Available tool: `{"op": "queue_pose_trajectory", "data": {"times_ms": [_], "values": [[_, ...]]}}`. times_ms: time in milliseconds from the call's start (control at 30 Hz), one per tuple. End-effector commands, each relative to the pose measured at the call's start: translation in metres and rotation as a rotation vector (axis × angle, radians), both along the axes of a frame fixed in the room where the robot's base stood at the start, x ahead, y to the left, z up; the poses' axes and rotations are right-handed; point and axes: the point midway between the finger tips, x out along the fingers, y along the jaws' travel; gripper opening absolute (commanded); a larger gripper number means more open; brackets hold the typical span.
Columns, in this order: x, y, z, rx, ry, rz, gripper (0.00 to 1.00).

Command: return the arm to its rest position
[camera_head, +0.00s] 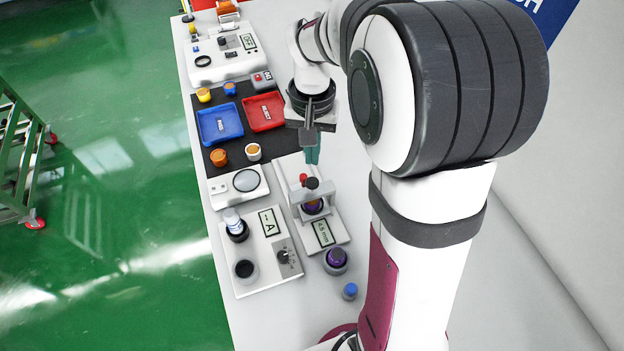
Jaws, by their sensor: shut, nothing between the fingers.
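My gripper (313,155) points down over the right part of the white table (279,328), just right of the dark mat. Its greenish fingers are together with nothing between them. It is above and behind a small press-like device (300,190) with a red knob and a dark knob. My arm comes in from the right and hides part of the table's right side.
A blue tray (220,124) and a red tray (264,112) lie on the dark mat (237,162) among small orange, yellow and blue pots. Nearer stand a scale (238,187), a meter (265,260) and a purple-topped jar (336,259). Green floor lies left.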

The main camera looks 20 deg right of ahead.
Motion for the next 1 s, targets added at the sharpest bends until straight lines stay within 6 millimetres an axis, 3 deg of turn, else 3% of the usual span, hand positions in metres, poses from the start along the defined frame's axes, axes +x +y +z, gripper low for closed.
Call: {"op": "queue_pose_trajectory", "data": {"times_ms": [267, 333, 367, 433, 500, 600, 700, 800, 1000], "values": [[0.000, 0.000, 0.000, 0.000, 0.001, 0.000, 0.00], [-0.008, 0.004, 0.005, 0.005, -0.001, 0.001, 0.00], [-0.018, 0.009, 0.011, 0.012, -0.002, 0.002, 0.00], [-0.056, 0.027, 0.028, 0.037, -0.004, 0.009, 0.00], [-0.105, 0.046, 0.040, 0.069, -0.002, 0.017, 0.00], [-0.168, 0.068, 0.042, 0.114, 0.006, 0.029, 0.00], [-0.210, 0.080, 0.036, 0.146, 0.014, 0.038, 0.00], [-0.226, 0.084, 0.032, 0.159, 0.018, 0.041, 0.00], [-0.227, 0.085, 0.031, 0.160, 0.020, 0.040, 0.00]]}}
